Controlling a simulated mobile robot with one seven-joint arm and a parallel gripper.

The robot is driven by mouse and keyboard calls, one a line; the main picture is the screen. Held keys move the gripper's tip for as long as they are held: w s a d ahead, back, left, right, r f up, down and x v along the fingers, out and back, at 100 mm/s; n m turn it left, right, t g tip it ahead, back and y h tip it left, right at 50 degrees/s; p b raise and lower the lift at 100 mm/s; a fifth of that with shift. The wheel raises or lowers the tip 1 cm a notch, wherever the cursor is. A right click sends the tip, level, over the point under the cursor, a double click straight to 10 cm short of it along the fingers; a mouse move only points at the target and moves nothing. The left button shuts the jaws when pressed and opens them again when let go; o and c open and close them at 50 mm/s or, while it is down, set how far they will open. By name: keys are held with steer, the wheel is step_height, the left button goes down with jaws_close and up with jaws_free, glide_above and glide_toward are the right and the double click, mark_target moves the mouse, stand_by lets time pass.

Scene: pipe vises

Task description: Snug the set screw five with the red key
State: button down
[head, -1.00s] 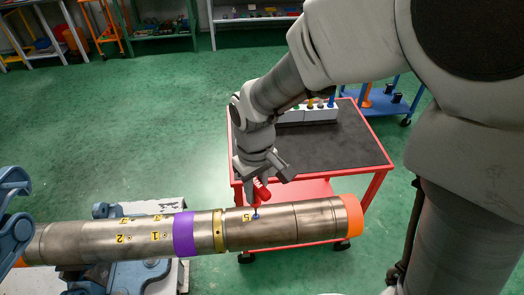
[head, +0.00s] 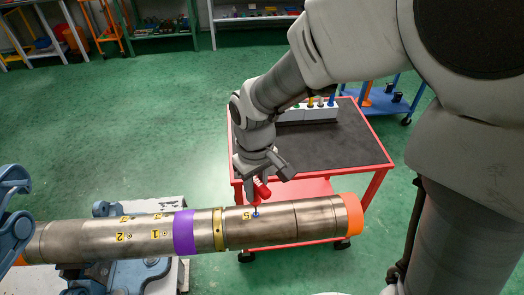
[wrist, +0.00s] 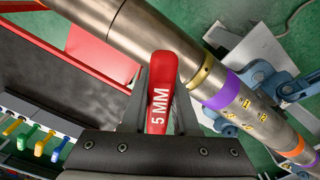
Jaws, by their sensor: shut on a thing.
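The red key (head: 262,188), marked 5 MM on its handle, is held in my gripper (head: 262,180). In the wrist view my gripper (wrist: 158,95) is shut on the red handle (wrist: 158,85), which points away between the fingers. The metal pipe (head: 275,225) lies across the head view. The key is just above this screw. Whether its tip sits in the screw I cannot tell; in the wrist view the handle hides the tip.
The pipe has a purple band (head: 184,233), a brass collar (head: 218,230) and an orange end (head: 354,214). A blue vise (head: 14,215) stands at left. Behind the pipe is a red cart (head: 365,160) with a rack of other keys (head: 305,114). Green floor is open at left.

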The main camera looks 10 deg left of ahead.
steer(key=shift+s+f, duration=0.1)
steer(key=shift+f, duration=0.15)
steer(key=shift+f+m+b, duration=0.1)
steer(key=shift+m+b, duration=0.3)
steer(key=shift+m, duration=0.6)
steer(key=m, duration=0.4)
steer(key=shift+s+b, duration=0.1)
steer(key=shift+b, duration=0.2)
steer(key=m, duration=0.5)
steer(key=shift+m+b, duration=0.4)
